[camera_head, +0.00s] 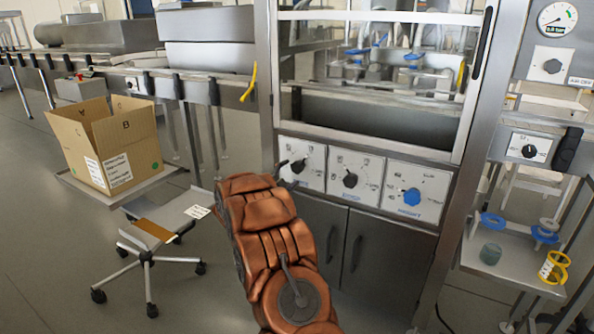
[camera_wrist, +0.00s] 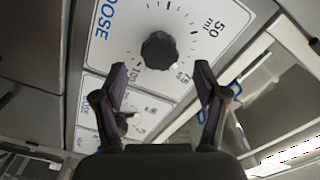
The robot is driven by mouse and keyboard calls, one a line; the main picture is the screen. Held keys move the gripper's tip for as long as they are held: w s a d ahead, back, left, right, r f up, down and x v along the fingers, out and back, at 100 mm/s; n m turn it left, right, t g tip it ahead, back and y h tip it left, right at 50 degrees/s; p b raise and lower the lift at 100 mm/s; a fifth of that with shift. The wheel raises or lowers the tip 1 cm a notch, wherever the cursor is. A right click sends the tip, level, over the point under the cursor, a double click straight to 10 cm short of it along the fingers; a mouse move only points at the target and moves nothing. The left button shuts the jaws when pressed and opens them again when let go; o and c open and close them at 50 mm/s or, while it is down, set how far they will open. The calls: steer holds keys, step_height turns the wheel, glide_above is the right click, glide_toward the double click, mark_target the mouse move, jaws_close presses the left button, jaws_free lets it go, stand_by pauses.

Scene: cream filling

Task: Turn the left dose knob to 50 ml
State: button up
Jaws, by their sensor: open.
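The left dose knob (camera_head: 298,166) is a round black knob on the leftmost white dial panel of the cabinet. In the head view my orange arm hides most of the gripper.
To the right are a second black knob (camera_head: 350,180) and a blue knob (camera_head: 411,196) on similar panels. A glass-fronted chamber (camera_head: 375,75) is above. A wheeled stool (camera_head: 150,230) and an open cardboard box (camera_head: 105,145) stand left. A shelf at right holds blue and yellow parts.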

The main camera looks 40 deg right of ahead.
mark_target(295, 168)
steer(key=shift+x, duration=2.95)
steer(key=shift+c, duration=0.4)
steer(key=c, duration=1.1)
